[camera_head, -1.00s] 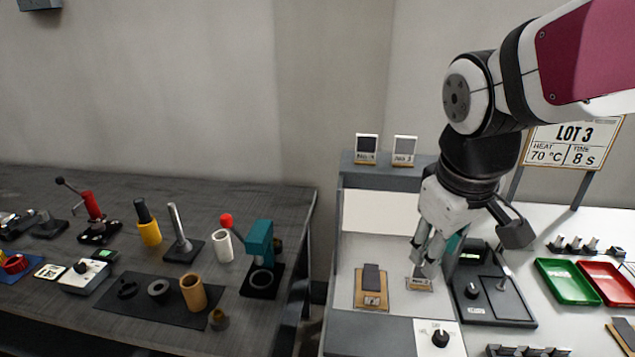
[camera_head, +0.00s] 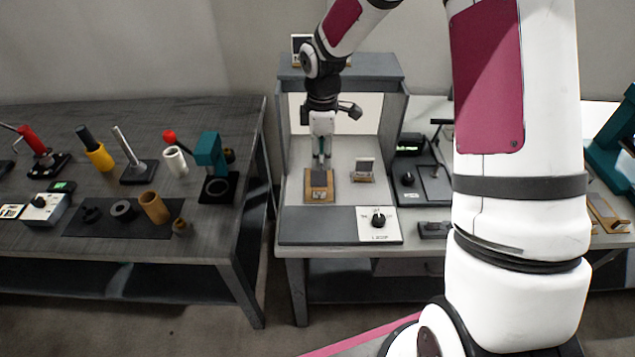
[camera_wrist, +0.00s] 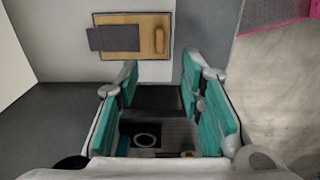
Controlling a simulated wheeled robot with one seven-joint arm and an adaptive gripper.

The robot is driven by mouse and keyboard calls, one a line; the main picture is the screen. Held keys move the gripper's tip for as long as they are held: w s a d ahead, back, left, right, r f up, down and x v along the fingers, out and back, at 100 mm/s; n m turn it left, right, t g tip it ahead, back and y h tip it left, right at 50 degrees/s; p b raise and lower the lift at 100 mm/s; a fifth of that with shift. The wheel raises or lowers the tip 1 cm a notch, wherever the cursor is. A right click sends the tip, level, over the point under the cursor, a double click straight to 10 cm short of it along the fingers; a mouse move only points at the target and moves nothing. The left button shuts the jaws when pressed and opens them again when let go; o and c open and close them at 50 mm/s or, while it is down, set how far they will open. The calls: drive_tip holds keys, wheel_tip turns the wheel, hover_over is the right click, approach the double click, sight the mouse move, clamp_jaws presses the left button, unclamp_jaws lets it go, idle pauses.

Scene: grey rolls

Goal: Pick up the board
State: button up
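A small wooden board (camera_head: 319,196) with a dark grey piece on it lies on the floor of the grey booth. In the wrist view the board (camera_wrist: 161,40) shows at the top, beyond the fingertips, with the dark piece (camera_wrist: 116,38) across its left part. My gripper (camera_head: 321,156) points down just above and behind the board in the head view. In the wrist view my gripper (camera_wrist: 160,85) has its teal fingers spread apart with nothing between them. The gripper's fingers hide a little of the board's far side in the head view.
A small card on a stand (camera_head: 363,169) is close right of the board. A panel with a black knob (camera_head: 378,218) is at the booth's front right. Booth side walls flank the gripper. A dark device (camera_head: 421,182) stands right; a cluttered table (camera_head: 235,235) stands left.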

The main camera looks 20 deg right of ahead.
sight(321, 189)
wheel_tip(321, 189, down, 14)
drive_tip(key=shift+r+p, duration=0.2)
drive_tip(key=shift+p, duration=0.65)
clamp_jaws()
